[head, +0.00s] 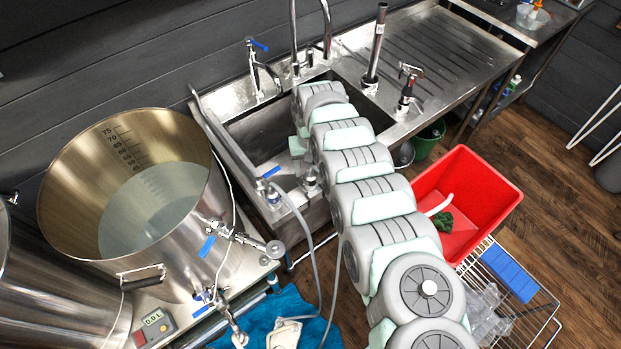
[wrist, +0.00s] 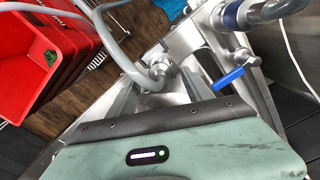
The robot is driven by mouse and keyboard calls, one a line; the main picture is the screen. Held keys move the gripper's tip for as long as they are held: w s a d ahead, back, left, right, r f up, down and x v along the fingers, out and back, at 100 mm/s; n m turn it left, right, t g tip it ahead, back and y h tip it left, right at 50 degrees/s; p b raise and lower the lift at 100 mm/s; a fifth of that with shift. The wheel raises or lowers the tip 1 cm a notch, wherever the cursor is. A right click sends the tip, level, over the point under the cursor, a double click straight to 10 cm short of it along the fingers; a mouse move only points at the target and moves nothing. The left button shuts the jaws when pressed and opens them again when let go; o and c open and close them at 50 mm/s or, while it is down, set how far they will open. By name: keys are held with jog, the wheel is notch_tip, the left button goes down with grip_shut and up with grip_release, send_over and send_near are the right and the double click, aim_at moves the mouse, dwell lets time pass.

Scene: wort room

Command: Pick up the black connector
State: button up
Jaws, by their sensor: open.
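I cannot pick out a black connector with certainty in either view. My gripper (head: 298,148) is at the far end of my arm, low over the front of the steel sink (head: 262,128). It is small there and its fingertips are hard to make out; its jaws are open. In the wrist view its pale green housing fills the bottom, and no held object shows. Close beyond it are a grey hose (wrist: 118,50), a steel fitting (wrist: 160,70) and a blue-handled valve (wrist: 228,79). The hose and blue-handled valve also show at the sink's front edge in the head view.
A large steel kettle (head: 205,190) of liquid stands left of the sink, with valves on its side. A red bin (head: 480,190) and a wire rack (head: 545,318) are at the right. Taps stand behind the sink. The ribbed drainboard (head: 435,55) is mostly clear.

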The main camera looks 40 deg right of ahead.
aim_at(311, 171)
notch_tip(311, 171, down, 2)
jog(key=shift+w+a+f, duration=0.1)
jog(key=shift+a+f, duration=0.05)
jog(key=shift+f, duration=0.45)
grip_shut()
dwell(0.4)
